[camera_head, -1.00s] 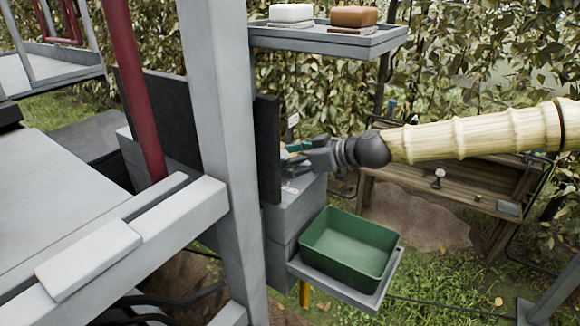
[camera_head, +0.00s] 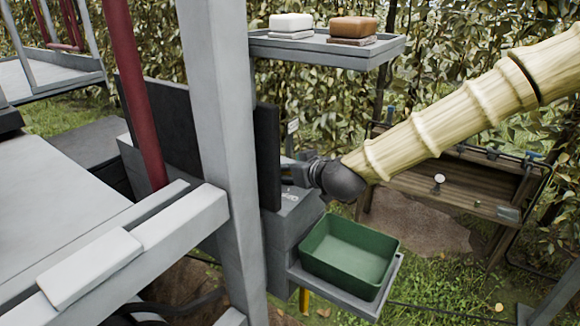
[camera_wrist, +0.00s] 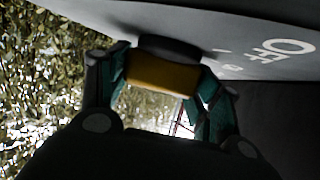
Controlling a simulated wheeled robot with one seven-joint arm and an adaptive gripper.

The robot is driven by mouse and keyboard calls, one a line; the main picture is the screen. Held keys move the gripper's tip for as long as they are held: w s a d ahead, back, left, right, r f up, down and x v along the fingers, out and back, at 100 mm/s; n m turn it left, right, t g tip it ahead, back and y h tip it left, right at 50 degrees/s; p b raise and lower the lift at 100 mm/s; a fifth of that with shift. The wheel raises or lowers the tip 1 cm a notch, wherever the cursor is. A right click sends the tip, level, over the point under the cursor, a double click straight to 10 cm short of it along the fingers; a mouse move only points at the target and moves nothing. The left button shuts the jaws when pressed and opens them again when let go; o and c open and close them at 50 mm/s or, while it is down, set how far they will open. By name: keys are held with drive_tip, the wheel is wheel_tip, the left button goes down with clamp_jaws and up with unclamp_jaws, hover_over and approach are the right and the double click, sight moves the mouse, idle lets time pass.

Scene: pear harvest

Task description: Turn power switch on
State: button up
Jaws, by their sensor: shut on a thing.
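The power switch (camera_wrist: 163,75) shows in the wrist view as a yellow handle on a dark round base. It sits on a grey panel (camera_wrist: 228,28), with white "OFF" lettering (camera_wrist: 285,48) to the right. My gripper (camera_wrist: 160,84) has its teal fingers on either side of the yellow handle and is shut on it. In the head view my gripper (camera_head: 297,171) is low against the grey cabinet (camera_head: 297,210), behind the post. The switch is hidden there by my gripper and wrist.
A grey post (camera_head: 222,150) and a dark upright panel (camera_head: 268,150) stand close left of my gripper. A green bin (camera_head: 350,250) sits below right on a grey shelf. An upper shelf (camera_head: 330,45) holds a white and a brown block. A wooden table (camera_head: 450,185) stands behind my arm.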

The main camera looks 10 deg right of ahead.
drive_tip(key=shift+w+m+t+h, duration=0.1)
drive_tip(key=shift+m+t+h, duration=0.2)
drive_tip(key=shift+m+h, duration=0.25)
drive_tip(key=o, duration=1)
drive_tip(key=v, duration=1.2)
idle(0.3)
